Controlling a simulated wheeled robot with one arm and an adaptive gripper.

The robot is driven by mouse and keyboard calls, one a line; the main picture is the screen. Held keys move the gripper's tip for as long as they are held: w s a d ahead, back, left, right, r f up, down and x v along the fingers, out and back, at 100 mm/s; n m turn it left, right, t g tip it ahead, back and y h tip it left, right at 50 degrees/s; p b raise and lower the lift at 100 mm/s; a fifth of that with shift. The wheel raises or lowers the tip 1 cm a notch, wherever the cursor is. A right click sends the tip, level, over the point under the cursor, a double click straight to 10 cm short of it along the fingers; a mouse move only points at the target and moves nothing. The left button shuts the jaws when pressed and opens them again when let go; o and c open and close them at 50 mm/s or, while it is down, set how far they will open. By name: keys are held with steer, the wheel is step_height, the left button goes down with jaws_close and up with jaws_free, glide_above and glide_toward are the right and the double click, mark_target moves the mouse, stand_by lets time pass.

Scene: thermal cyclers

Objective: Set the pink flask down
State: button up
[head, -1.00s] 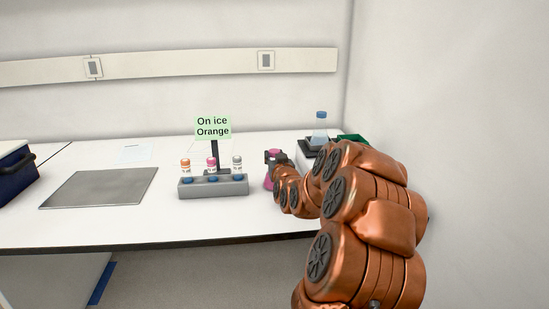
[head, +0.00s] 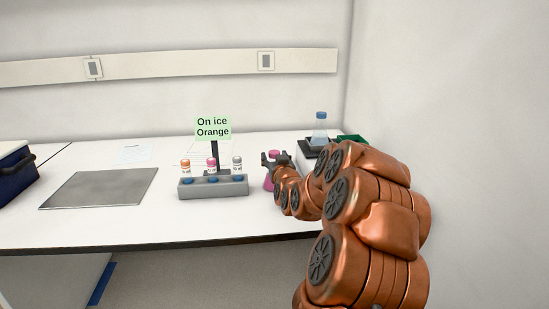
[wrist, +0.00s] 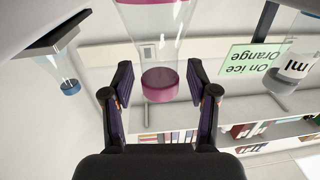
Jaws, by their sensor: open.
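The pink flask (head: 268,183) with a pink cap stands upright on the white bench, right of the grey rack. My gripper (head: 276,158) is open at the height of its neck and cap. In the wrist view, which is upside down, the flask (wrist: 158,18) and its pink cap (wrist: 160,85) show between the two spread fingers of my gripper (wrist: 160,76), with a gap on each side. My gripper partly hides the flask in the head view.
The grey rack (head: 214,187) holds several vials, with a green "On ice Orange" sign (head: 212,127) behind. A blue-capped flask (head: 320,133) stands on a dark-topped device at the back right. A flat metal plate (head: 100,187) lies left. Bench space between plate and rack is clear.

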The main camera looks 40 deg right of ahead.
steer(key=b+v, duration=0.5)
steer(key=v, duration=0.6)
steer(key=shift+s, duration=0.2)
steer(key=shift+a, duration=0.15)
stand_by(0.6)
steer(key=s+a+r+n+g+y+p, duration=0.1)
steer(key=a+n+g+y+p, duration=0.2)
steer(key=a+p, duration=0.6)
steer(key=s+a+n+g+y+p, duration=0.15)
steer(key=a+g+y+p, duration=0.35)
steer(key=a, duration=0.8)
steer(key=s+a+r+g+p, duration=0.3)
steer(key=s+a+p, duration=0.2)
steer(key=s, duration=0.3)
steer(key=s+a+r+n+g+y+p, duration=0.1)
steer(key=s+a+r+g+p, duration=0.2)
steer(key=s, duration=0.6)
steer(key=s+a+r+n+g+p, duration=0.1)
steer(key=s+a+r+g+p, duration=0.1)
steer(key=s+a+r+p, duration=0.3)
steer(key=s+a+p, duration=0.2)
steer(key=s, duration=0.2)
steer(key=shift+g+y, duration=0.4)
